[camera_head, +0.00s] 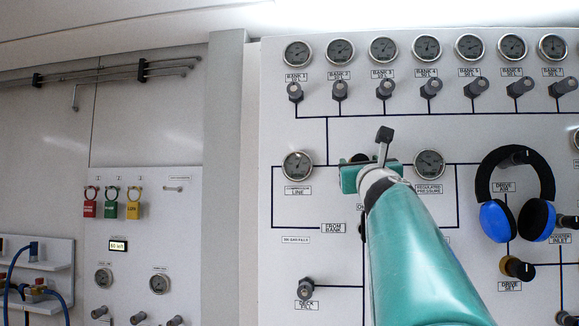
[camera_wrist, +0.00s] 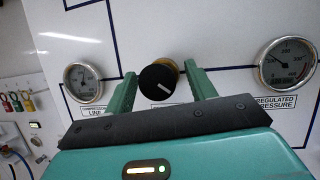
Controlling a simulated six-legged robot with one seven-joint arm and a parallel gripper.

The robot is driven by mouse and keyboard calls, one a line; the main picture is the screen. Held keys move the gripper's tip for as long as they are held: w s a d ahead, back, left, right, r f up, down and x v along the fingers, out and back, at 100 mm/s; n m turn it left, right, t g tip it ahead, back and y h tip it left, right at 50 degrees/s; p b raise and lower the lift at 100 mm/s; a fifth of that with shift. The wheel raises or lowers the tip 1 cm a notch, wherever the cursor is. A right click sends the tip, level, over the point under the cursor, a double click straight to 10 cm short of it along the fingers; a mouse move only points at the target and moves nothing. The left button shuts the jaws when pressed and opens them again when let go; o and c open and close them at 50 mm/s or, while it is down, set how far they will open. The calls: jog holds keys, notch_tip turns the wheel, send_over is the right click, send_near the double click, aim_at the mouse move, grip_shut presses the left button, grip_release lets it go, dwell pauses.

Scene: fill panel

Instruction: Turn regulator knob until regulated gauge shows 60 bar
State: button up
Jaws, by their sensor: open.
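The regulator knob (camera_wrist: 157,84) is a round black knob with a white pointer line and a brass collar, in the middle of the wrist view. My gripper (camera_wrist: 160,72) is open, with one green finger on each side of the knob; I cannot tell whether they touch it. The regulated pressure gauge (camera_wrist: 287,62) is at the right of the wrist view, and its needle is too small to read surely. In the head view the gauge (camera_head: 429,164) sits just right of my gripper (camera_head: 372,172), which largely hides the knob there.
The compressor line gauge (camera_head: 298,166) is left of my gripper. A row of bank gauges and valves (camera_head: 383,90) runs above. Blue and black ear defenders (camera_head: 492,222) hang at the right, near the drive set knob (camera_head: 517,267). The deck fill valve (camera_head: 305,288) is below left.

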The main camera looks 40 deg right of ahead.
jog(key=shift+a, duration=0.15)
jog(key=c, duration=1)
jog(key=shift+n, duration=0.3)
jog(key=shift+s+r+n+t+y, duration=0.1)
jog(key=shift+n+t+y, duration=0.4)
jog(key=shift+n, duration=0.9)
jog(key=shift+n+t+y, duration=0.2)
jog(key=shift+n+y, duration=0.6)
jog(key=shift+n, duration=0.6)
jog(key=o, duration=1)
